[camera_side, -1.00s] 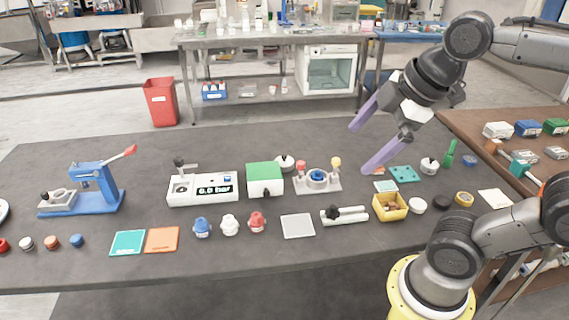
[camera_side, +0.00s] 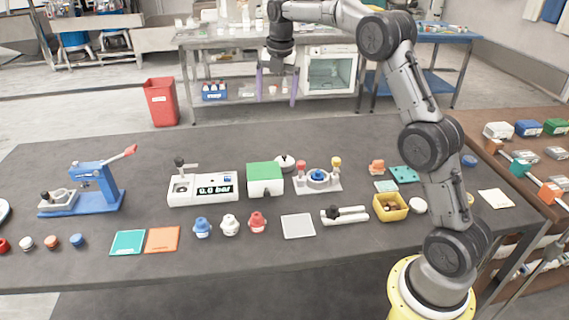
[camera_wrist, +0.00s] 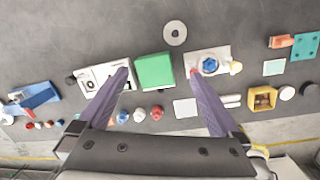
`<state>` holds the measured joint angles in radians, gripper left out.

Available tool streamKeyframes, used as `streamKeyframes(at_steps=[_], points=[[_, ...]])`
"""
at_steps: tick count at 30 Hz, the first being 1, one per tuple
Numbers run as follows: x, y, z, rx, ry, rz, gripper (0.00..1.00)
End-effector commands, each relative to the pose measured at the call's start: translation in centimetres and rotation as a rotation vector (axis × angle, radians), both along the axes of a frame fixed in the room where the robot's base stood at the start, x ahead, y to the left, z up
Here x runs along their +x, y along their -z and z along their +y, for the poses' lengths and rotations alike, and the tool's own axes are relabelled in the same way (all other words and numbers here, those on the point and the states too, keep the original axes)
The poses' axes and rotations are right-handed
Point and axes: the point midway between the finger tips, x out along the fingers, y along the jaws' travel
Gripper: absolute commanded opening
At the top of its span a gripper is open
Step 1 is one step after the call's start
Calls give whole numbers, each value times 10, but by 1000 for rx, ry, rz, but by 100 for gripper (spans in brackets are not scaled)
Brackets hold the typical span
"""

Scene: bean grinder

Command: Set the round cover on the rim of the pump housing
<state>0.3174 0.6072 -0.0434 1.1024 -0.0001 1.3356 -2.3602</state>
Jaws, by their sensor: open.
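A round pale cover with a dark knob (camera_side: 284,162) lies on the table behind the green-topped box. In the wrist view it is a grey disc with a small centre knob (camera_wrist: 175,33), beyond my fingertips. The likely pump housing (camera_side: 318,178) is a round ring with a blue part inside, on a pale plate with a red and a yellow post. It also shows in the wrist view (camera_wrist: 209,65), beside my right fingertip in the picture. My gripper (camera_side: 276,101) is open and empty, high above the table; its purple fingers are spread in the wrist view (camera_wrist: 158,72).
A green-topped box (camera_side: 265,178) and a pressure gauge unit (camera_side: 203,188) stand left of the housing. A yellow bin (camera_side: 389,208) and a clamp-like part (camera_side: 344,214) are at right front. The table behind the cover is clear.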

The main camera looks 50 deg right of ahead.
Motion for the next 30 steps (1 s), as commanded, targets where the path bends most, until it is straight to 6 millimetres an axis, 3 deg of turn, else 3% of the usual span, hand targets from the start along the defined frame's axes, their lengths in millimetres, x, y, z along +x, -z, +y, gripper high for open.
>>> streamKeyframes(at_steps=[1, 3, 7, 14, 22, 30], points=[[7, 23, -13, 10, 20, 27, 100], [12, 48, -26, 19, 39, 56, 100], [10, 85, -40, 41, 64, 112, 100], [5, 115, -47, 51, 80, 136, 100], [5, 165, -47, 50, 80, 135, 100], [6, 186, -47, 50, 80, 133, 100]])
